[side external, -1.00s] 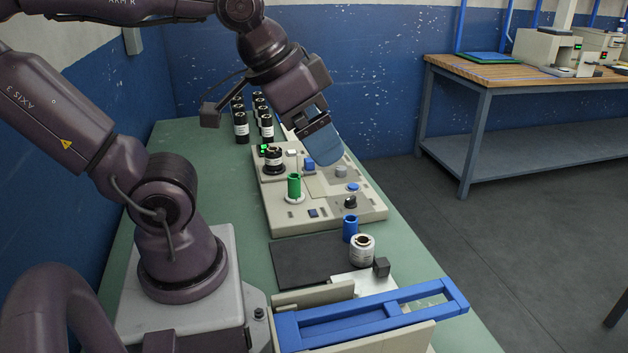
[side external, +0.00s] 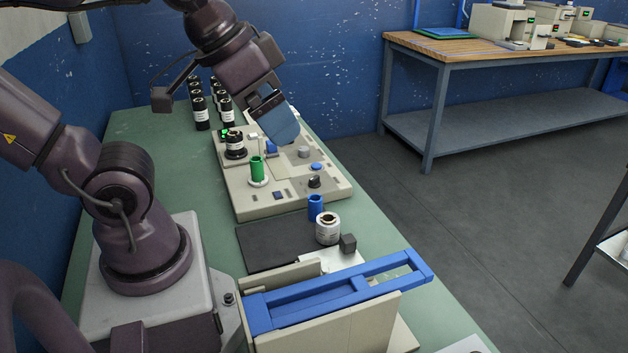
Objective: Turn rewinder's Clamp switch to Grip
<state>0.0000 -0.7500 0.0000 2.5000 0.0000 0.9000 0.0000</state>
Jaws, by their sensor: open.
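The rewinder (side external: 240,200) is a beige, flat-topped unit on the green bench. A black knob (side external: 314,181) stands near its right front corner, with a blue button (side external: 317,166) behind it and a grey knob (side external: 304,151) further back. The labels are too small to read, so I cannot tell which control is the Clamp switch or where it points. A green core (side external: 257,169) stands upright on one spindle and a black roll (side external: 235,145) on another. My gripper (side external: 282,125) hangs tilted above the rewinder's back right part, open, its blue fingers apart from the knobs. It hides part of the top.
Several black rolls (side external: 201,114) stand behind the rewinder. In front are a dark mat (side external: 265,247), a blue core (side external: 315,207), a white roll (side external: 328,229), a small dark block (side external: 348,243) and a blue-framed unit (side external: 330,300). Bench to the rewinder's left is clear.

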